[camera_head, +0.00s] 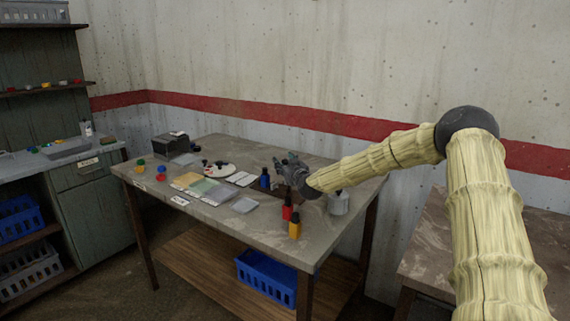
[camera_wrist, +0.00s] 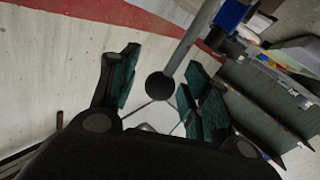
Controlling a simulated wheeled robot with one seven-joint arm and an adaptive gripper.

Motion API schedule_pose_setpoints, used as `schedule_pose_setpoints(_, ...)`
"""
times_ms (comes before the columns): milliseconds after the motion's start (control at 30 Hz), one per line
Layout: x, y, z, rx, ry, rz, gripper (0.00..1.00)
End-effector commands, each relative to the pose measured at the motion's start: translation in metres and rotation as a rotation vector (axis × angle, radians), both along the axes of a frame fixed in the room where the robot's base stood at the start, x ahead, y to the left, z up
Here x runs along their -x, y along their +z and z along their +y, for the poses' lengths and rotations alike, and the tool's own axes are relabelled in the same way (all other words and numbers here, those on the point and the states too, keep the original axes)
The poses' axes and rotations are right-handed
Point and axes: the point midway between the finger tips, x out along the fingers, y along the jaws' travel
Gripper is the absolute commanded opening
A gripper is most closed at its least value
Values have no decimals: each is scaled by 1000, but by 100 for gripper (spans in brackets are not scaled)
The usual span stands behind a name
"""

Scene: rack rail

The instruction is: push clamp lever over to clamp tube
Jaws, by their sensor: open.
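My gripper (camera_head: 288,169) is at the end of my arm, over the back right part of the table. The wrist view shows its two teal-padded fingers (camera_wrist: 160,78) apart. A black ball knob (camera_wrist: 159,86) on a grey rod (camera_wrist: 196,32) appears between the fingers; it looks like the clamp lever's end. A gap shows between the knob and the left pad. I cannot tell whether the right pad touches it. The rod runs up and right out of the picture. I cannot make out the tube or the clamp body in either view.
The table (camera_head: 262,233) carries a blue bottle (camera_head: 264,179), a red bottle (camera_head: 287,210), a yellow bottle (camera_head: 295,228) and a grey bottle (camera_head: 338,203) near my gripper. Flat trays, a dark box (camera_head: 170,146) and small coloured items lie left. The table's front right corner is bare.

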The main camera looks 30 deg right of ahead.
Motion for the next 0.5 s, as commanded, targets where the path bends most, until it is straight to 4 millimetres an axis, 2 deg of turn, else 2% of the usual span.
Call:
schedule_pose_setpoints(167, 0, 0, 0, 0, 0, 0, 47)
schedule_pose_setpoints(400, 0, 0, 0, 0, 0, 0, 4)
schedule_pose_setpoints(433, 0, 0, 0, 0, 0, 0, 0)
schedule_pose_setpoints(500, 0, 0, 0, 0, 0, 0, 0)
